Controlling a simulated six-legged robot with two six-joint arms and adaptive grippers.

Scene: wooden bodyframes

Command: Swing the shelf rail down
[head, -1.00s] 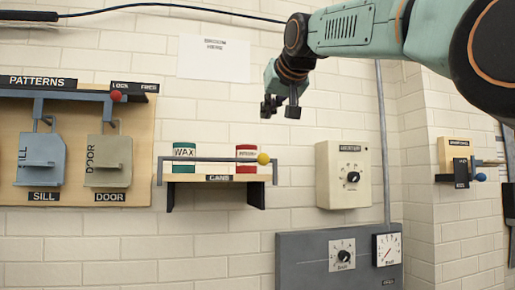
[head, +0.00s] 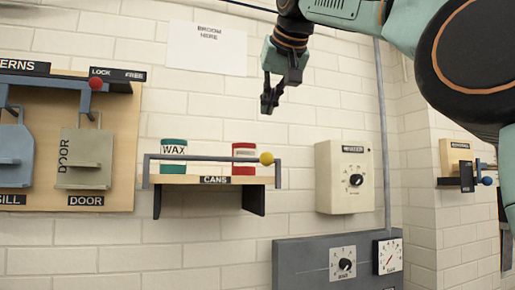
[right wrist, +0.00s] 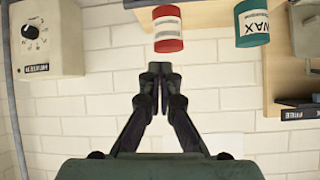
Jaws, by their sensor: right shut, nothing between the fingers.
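The shelf rail (head: 205,158) is a thin grey bar running level across the front of the CANS shelf (head: 190,180), with a yellow knob (head: 267,158) near its right end. A green WAX can (head: 174,153) and a red can (head: 243,170) stand behind it. My right gripper (head: 270,104) is shut and empty, pointing down above the knob and apart from it. In the right wrist view its fingertips (right wrist: 160,75) are together, with the red can (right wrist: 168,28) and green can (right wrist: 252,24) beyond, upside down. My left gripper is out of view.
A cream dial box (head: 343,178) hangs right of the shelf, with a grey gauge panel (head: 310,258) below. A board of patterns (head: 120,190) with a red-knobbed bar (head: 60,82) is at left. My right arm covers the upper right.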

